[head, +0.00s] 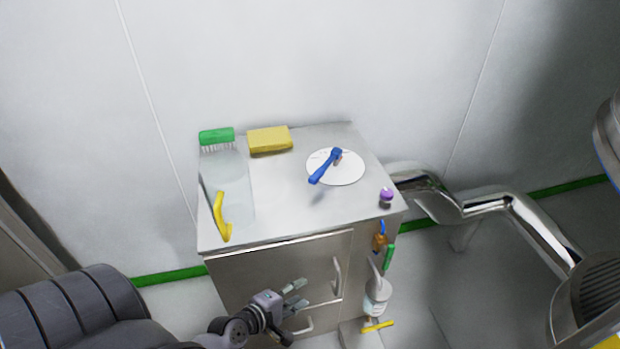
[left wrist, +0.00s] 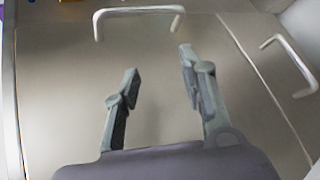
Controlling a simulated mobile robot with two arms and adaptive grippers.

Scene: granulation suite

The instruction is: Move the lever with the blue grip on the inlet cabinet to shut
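The lever with the blue grip (head: 325,166) stands on a round white dial plate (head: 348,178) on top of the steel inlet cabinet (head: 280,221). Its grip points toward the front left, and the dial's markings are too small to read. My left gripper (head: 303,294) is low in front of the cabinet's front face, well below and apart from the lever. In the left wrist view, its two fingers (left wrist: 160,82) are spread with nothing between them. The lever cannot be made out in that view. My right gripper is not in view.
On the cabinet top are a green-backed brush (head: 217,136), a yellow sponge (head: 269,139), a yellow-handled tool (head: 221,216) and a purple knob (head: 386,195). A door handle (head: 337,277) sticks out in front. Small coloured fittings and a bottle (head: 377,297) are at the right side, beside a shiny pipe (head: 486,206).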

